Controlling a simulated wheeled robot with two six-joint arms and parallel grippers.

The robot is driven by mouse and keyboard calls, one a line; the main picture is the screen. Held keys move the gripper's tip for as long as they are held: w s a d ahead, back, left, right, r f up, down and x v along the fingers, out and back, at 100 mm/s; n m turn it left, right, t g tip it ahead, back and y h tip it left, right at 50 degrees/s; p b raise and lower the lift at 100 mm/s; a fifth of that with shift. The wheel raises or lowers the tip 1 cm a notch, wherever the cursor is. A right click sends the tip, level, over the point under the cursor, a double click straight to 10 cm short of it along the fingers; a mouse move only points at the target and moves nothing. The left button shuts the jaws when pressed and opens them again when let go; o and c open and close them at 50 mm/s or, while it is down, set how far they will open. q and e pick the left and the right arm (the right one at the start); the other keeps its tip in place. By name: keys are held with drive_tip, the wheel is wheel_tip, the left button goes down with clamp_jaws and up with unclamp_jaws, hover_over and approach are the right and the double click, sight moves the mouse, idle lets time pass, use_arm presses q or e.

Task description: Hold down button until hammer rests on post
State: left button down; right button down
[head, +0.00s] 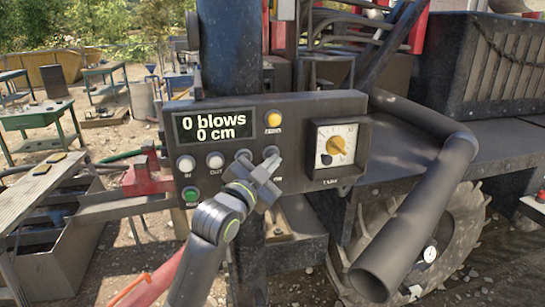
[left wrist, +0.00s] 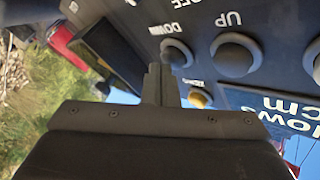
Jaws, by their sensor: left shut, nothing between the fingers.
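A dark control panel (head: 225,185) fills the middle of the head view. Its display (head: 213,125) reads 0 blows, 0 cm. The button labelled DOWN (left wrist: 177,52) and the button labelled UP (left wrist: 235,55) sit side by side in the left wrist view. In the head view my gripper largely hides both. My left gripper (head: 270,162) is shut and empty, its tips (left wrist: 160,72) at the DOWN button. I cannot tell whether they touch it. I cannot make out the hammer or the post. My right gripper is not in view.
A thick dark bent pipe (head: 415,215) juts out on the right. Green tables (head: 40,128) stand far left.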

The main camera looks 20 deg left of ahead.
use_arm(q)
drive_tip(key=shift+w+a, duration=0.2)
drive_tip(key=shift+w, duration=0.1)
idle(0.4)
drive_tip(key=shift+s+d, duration=0.1)
drive_tip(key=shift+s, duration=0.05)
idle(6.2)
drive_tip(key=shift+s+d, duration=0.45)
drive_tip(key=shift+s, duration=0.2)
drive_tip(key=shift+p, duration=0.3)
